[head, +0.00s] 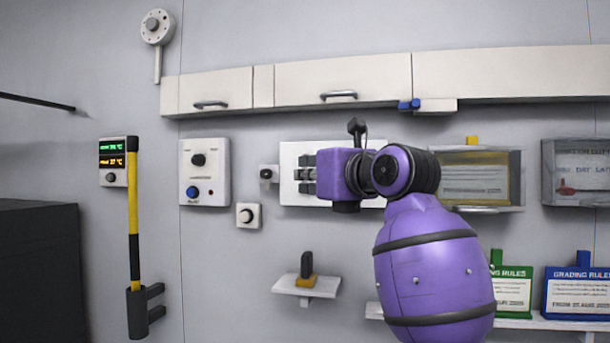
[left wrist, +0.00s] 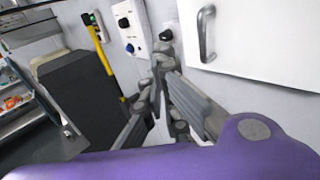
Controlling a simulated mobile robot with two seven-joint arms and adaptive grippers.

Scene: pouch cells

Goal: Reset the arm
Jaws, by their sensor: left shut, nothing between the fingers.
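My left gripper shows in the left wrist view (left wrist: 162,60), with its grey fingers drawn together and nothing between them. In that view it stands in front of the wall, near a white cabinet door (left wrist: 255,40) with a grey handle. In the head view my purple left arm is bent in front of the wall, and its wrist end covers part of a white panel (head: 288,185). I cannot make out the fingertips clearly there. My right gripper is not in view.
White wall cabinets (head: 345,80) run above the arm. A control box (head: 205,172) and a yellow-handled tool (head: 133,200) are on the wall at left. A small shelf (head: 308,287) holds a dark item. Green (head: 512,285) and blue (head: 578,293) sign holders stand at lower right.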

